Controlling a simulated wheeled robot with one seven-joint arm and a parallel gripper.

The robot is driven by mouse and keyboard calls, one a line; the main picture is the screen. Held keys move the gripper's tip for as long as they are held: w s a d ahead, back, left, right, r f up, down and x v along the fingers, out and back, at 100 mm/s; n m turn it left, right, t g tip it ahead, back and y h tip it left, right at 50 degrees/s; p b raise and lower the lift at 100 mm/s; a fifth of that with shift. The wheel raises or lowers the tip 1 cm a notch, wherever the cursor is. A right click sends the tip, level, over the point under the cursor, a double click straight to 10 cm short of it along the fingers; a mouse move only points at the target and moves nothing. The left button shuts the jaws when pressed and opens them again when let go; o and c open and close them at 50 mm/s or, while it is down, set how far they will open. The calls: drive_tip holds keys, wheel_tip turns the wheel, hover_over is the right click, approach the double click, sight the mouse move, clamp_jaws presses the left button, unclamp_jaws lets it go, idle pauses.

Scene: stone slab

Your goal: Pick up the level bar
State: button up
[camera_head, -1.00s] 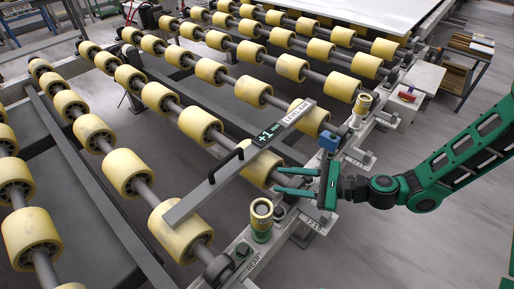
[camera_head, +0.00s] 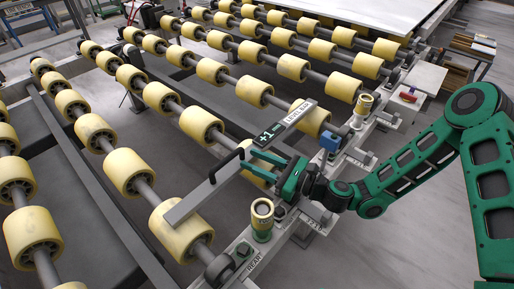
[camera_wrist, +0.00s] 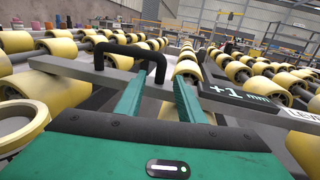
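The level bar (camera_head: 208,195) is a long grey bar lying diagonally across the yellow rollers, with a black arched handle (camera_head: 226,165), a dark "+1 mm" plate and a "LEVEL BAR" label. In the wrist view the bar (camera_wrist: 75,68) crosses ahead, with its handle (camera_wrist: 133,50) just beyond the fingertips and slightly left. My gripper (camera_head: 249,162) comes from the right, its green fingers apart and pointing at the handle. In the wrist view my gripper (camera_wrist: 160,80) is open with nothing clearly between the fingers. I cannot tell whether the fingertips touch the bar.
Rows of yellow rollers (camera_head: 127,171) fill the left and middle. A yellow-and-green cylinder (camera_head: 262,219) stands on the frame rail near my gripper, and another (camera_head: 363,104) stands farther back. A blue block (camera_head: 329,141) sits on the rail. A pale slab (camera_head: 375,12) lies at the back.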

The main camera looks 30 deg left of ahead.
sight(242, 154)
drive_tip(key=a, duration=0.5)
drive_tip(key=shift+w+r, duration=0.2)
drive_tip(key=shift+w, duration=0.1)
clamp_jaws()
